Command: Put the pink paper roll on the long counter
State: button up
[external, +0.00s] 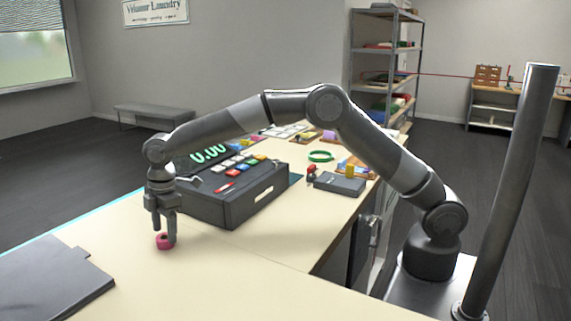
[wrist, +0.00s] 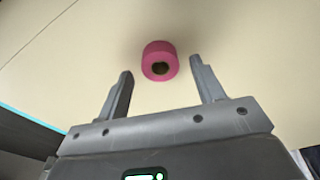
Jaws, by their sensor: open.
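The pink paper roll (external: 164,242) rests on the cream top of the long counter (external: 240,262), in front of the cash register. In the wrist view the pink paper roll (wrist: 159,60) shows its dark core hole, with bare counter (wrist: 250,35) around it. My gripper (external: 164,236) points down just over the counter at the roll. In the wrist view my gripper (wrist: 160,82) is open, with one finger to each side and the roll just beyond the gap between the fingertips. I see no finger clearly touching the roll.
The dark cash register (external: 235,200) stands close to the right of my gripper. A flat grey panel (external: 55,283) lies at the counter's left front. A small dark device (external: 340,184) and a green ring (external: 320,156) sit further back. The front middle of the counter is clear.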

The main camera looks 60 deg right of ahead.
notch_tip(320, 180, up, 10)
jog(key=d, duration=0.1)
jog(key=shift+s+d, duration=0.15)
jog(key=shift+r, duration=0.1)
jog(key=s+d+r+m+t, duration=0.1)
jog(key=s+d+r+m, duration=0.1)
jog(key=s+d+r, duration=0.45)
jog(key=s+d+r+m+t, duration=0.1)
jog(key=s+d+r+m, duration=0.15)
jog(key=d, duration=0.65)
jog(key=s+d+r+m+t, duration=0.1)
jog(key=s+d+r+m, duration=0.2)
jog(key=s+d, duration=0.35)
jog(key=s+d+f+m+t, duration=0.1)
jog(key=s+d+f+m, duration=0.3)
jog(key=s+d, duration=0.4)
jog(key=s+d+f+m+t+h, duration=0.1)
jog(key=s+d+f+m, duration=0.2)
jog(key=s+d, duration=0.5)
jog(key=s+m, duration=0.1)
jog(key=s, duration=0.4)
jog(key=shift+s+f, duration=0.2)
jog(key=shift+f, duration=0.2)
